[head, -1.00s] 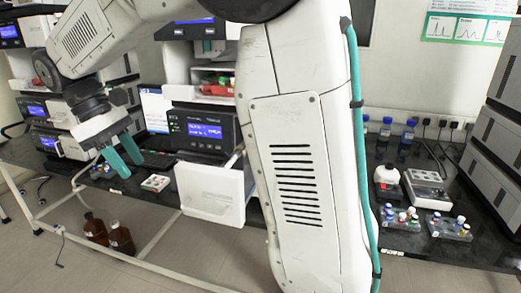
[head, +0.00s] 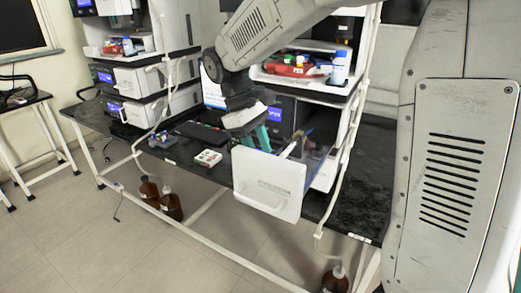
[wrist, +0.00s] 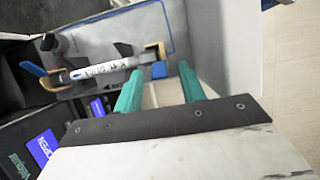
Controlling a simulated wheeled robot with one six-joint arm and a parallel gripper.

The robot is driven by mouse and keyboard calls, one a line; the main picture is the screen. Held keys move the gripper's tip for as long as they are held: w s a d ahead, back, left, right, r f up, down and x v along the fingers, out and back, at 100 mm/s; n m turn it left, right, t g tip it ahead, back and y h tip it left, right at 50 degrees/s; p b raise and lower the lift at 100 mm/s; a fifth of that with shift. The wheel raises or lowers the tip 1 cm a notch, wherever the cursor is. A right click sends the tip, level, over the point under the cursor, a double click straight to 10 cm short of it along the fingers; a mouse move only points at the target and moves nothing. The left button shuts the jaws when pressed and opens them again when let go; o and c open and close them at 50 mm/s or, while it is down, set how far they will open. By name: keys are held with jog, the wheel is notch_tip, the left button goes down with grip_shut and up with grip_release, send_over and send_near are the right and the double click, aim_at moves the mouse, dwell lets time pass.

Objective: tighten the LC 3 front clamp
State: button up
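A white-fronted drawer (head: 268,188) stands pulled out from the dark instrument in the head view. In the wrist view a labelled column (wrist: 105,68) lies in the drawer between two tan clamps. The left clamp (wrist: 42,86) has a long blue lever (wrist: 33,68). The right clamp (wrist: 157,47), nearer my gripper, has a short blue piece (wrist: 159,71) showing. My gripper (wrist: 161,84) has its teal fingers apart, just short of the right clamp and not visibly touching it. In the head view my gripper (head: 263,139) is over the drawer, partly hidden by my arm. Which LC this is cannot be read.
A shelf with bottles and a red item (head: 290,68) is above the drawer. A keyboard (head: 203,132) and a small white tray (head: 208,158) lie on the bench at left. Brown bottles (head: 160,200) stand on the floor. Dark bench (head: 365,160) right of the drawer is clear.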

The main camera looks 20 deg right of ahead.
jog(key=shift+s+d+f, duration=0.1)
jog(key=shift+f, duration=0.15)
grip_shut()
